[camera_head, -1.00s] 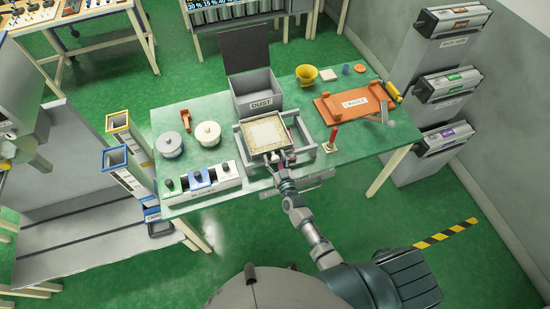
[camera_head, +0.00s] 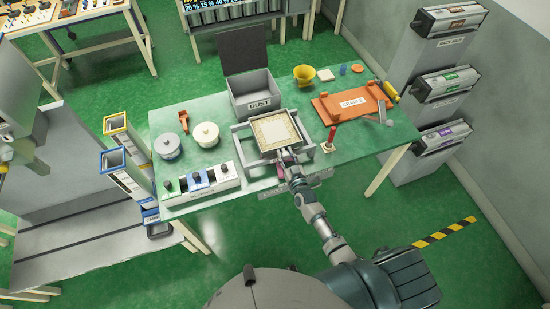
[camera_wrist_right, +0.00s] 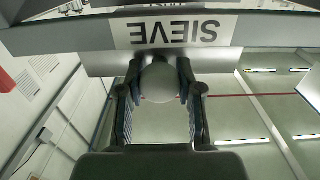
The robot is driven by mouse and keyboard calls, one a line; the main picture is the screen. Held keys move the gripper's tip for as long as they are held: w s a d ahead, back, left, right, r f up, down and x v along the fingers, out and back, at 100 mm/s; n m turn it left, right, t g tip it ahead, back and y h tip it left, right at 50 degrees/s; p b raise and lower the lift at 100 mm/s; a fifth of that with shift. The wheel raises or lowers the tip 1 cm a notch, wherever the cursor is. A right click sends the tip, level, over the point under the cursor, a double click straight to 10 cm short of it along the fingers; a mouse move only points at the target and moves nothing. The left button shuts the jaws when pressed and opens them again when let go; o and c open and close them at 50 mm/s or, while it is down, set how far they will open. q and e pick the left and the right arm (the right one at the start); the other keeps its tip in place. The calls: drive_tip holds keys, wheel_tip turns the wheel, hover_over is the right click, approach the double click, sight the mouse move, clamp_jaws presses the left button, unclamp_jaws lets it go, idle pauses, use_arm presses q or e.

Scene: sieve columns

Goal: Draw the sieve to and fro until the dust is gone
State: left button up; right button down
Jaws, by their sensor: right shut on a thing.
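The sieve (camera_head: 276,130) is a square tray with a pale mesh, sitting in a grey frame (camera_head: 307,147) on the green table. Its pale bed shows a tan, speckled band around a whiter middle. My right gripper (camera_head: 287,157) is at the sieve's near side. In the right wrist view my right gripper (camera_wrist_right: 160,85) is shut on a round pale knob (camera_wrist_right: 159,83) below the SIEVE label (camera_wrist_right: 172,31). The grey DUST box (camera_head: 256,96) stands open behind the sieve, its dark lid raised. My left gripper does not show.
An orange CRADLE tray (camera_head: 350,103), a yellow funnel (camera_head: 304,75) and a red-handled tool (camera_head: 331,138) are right. Clear green tabletop lies at the far left.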

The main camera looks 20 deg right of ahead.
drive_tip(key=shift+d, duration=1.3)
drive_tip(key=c, duration=0.7)
unclamp_jaws()
drive_tip(key=shift+a, duration=0.1)
drive_tip(key=shift+c, duration=0.2)
drive_tip(key=shift+a, duration=0.1)
drive_tip(key=s, duration=1.2)
drive_tip(key=shift+d, duration=0.25)
